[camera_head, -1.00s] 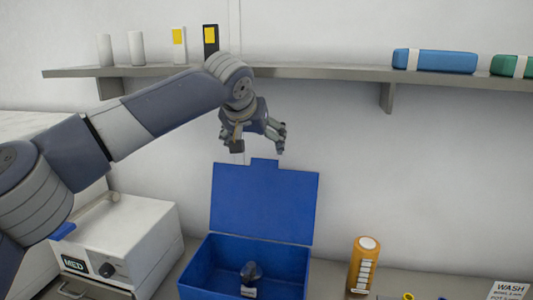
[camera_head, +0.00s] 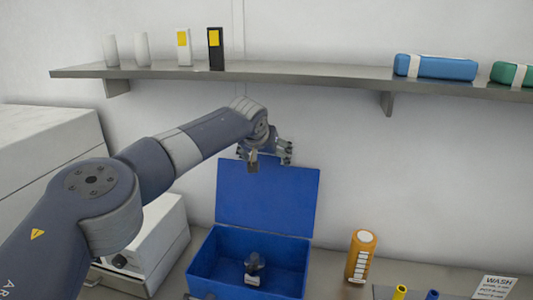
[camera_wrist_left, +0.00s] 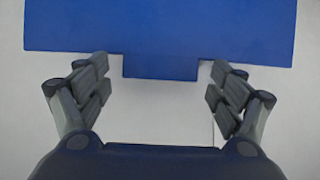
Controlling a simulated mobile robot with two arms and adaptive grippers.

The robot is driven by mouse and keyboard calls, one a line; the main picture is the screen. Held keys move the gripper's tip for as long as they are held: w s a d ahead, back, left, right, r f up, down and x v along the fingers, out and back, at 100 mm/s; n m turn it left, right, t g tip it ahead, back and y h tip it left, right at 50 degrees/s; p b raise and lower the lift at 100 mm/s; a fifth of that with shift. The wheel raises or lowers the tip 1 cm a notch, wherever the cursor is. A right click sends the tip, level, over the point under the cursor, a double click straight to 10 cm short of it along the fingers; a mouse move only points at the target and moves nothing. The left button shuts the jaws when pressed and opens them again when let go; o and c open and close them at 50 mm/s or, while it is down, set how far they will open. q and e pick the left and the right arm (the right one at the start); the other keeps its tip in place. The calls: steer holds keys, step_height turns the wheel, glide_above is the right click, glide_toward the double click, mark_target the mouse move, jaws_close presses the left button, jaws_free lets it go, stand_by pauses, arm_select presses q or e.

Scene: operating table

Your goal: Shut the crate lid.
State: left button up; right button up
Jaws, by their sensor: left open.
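The blue crate (camera_head: 207,267) stands on the counter with its lid (camera_head: 267,199) raised upright at the back. A dark object with a pale label (camera_head: 254,267) is inside the crate. My left gripper (camera_head: 272,161) is at the lid's top edge in the head view, empty. In the left wrist view, the open fingers (camera_wrist_left: 160,90) are on either side of the lid's tab (camera_wrist_left: 160,67), with a gap to each side. The lid (camera_wrist_left: 160,27) fills the top of that view. Whether any finger touches the lid cannot be told. My right gripper is not seen.
A wall shelf (camera_head: 300,73) runs above, with bottles, boxes and a blue bundle (camera_head: 435,67). A white machine (camera_head: 160,245) stands left of the crate, partly behind my left arm. An orange bottle (camera_head: 361,256) and small tubes stand to its right.

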arm_select(q)
steer(key=shift+c, duration=1.4)
steer(key=shift+s, duration=0.1)
steer(key=c, duration=1.2)
steer(key=shift+c, duration=0.2)
steer(key=shift+s+f+b, duration=0.1)
steer(key=shift+s+b, duration=0.05)
steer(key=shift+b, duration=0.15)
